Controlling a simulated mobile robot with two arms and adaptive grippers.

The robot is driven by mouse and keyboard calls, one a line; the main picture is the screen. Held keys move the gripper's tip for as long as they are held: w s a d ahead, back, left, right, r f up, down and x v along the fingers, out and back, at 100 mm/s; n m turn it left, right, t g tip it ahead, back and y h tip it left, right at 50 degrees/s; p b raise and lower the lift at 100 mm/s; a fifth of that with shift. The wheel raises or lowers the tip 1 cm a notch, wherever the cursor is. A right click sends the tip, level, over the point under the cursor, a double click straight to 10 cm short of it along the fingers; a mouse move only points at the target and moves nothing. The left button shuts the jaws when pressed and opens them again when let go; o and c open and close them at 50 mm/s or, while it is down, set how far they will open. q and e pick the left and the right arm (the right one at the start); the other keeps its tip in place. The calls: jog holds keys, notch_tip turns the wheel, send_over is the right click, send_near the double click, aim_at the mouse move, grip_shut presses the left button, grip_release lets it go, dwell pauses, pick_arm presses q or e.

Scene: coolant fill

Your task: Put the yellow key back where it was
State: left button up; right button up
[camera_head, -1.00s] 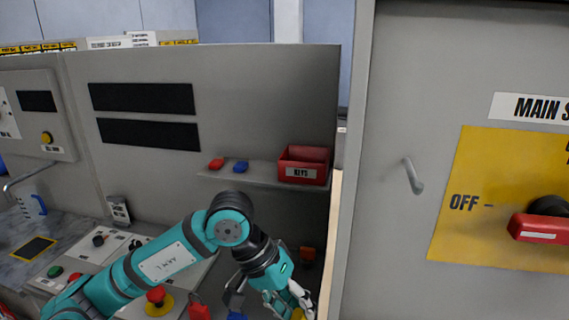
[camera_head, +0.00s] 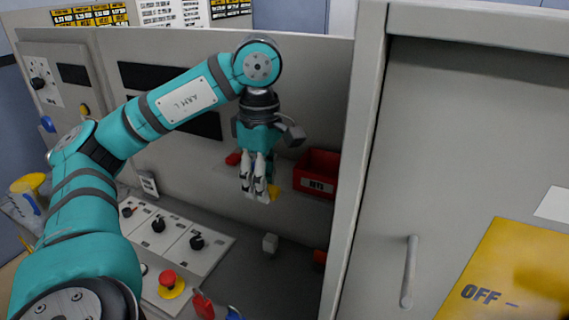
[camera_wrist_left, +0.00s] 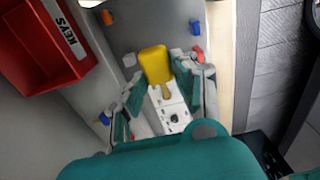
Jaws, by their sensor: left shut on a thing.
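The yellow key (camera_head: 274,192) shows beside the fingertips of my left gripper (camera_head: 257,191) in the head view. In the left wrist view the yellow key (camera_wrist_left: 156,64) sits between the fingers, and my left gripper (camera_wrist_left: 155,82) is shut on it. The gripper points down in front of the shelf, just left of the red box labelled KEYS (camera_head: 316,178). The red box also shows at the upper left of the left wrist view (camera_wrist_left: 35,62). The inside of the box is mostly hidden. My right gripper is not in view.
Below is a panel with black knobs (camera_head: 158,224) and a red emergency button (camera_head: 169,280). A grey cabinet door (camera_head: 450,130) with a handle (camera_head: 409,270) stands at the right.

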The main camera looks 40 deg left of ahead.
pick_arm(q)
jog(key=w+a+p, duration=0.2)
jog(key=w+a, duration=0.2)
jog(key=w, duration=0.2)
jog(key=p, duration=0.2)
send_over(278, 175)
jog(key=shift+s+d+f, duration=0.4)
jog(key=shift+s+f, duration=0.05)
jog(key=shift+f, duration=0.05)
jog(key=shift+w+a, duration=0.35)
jog(key=shift+w, duration=0.05)
notch_tip(278, 175, down, 3)
jog(key=p, duration=0.2)
jog(key=shift+w+a+f+p, duration=0.1)
jog(key=shift+w+f+p, duration=0.05)
jog(key=shift+p, duration=0.15)
jog(key=shift+f, duration=0.3)
jog(key=shift+f+b, duration=0.2)
jog(key=shift+b, duration=0.1)
jog(key=o, duration=0.9)
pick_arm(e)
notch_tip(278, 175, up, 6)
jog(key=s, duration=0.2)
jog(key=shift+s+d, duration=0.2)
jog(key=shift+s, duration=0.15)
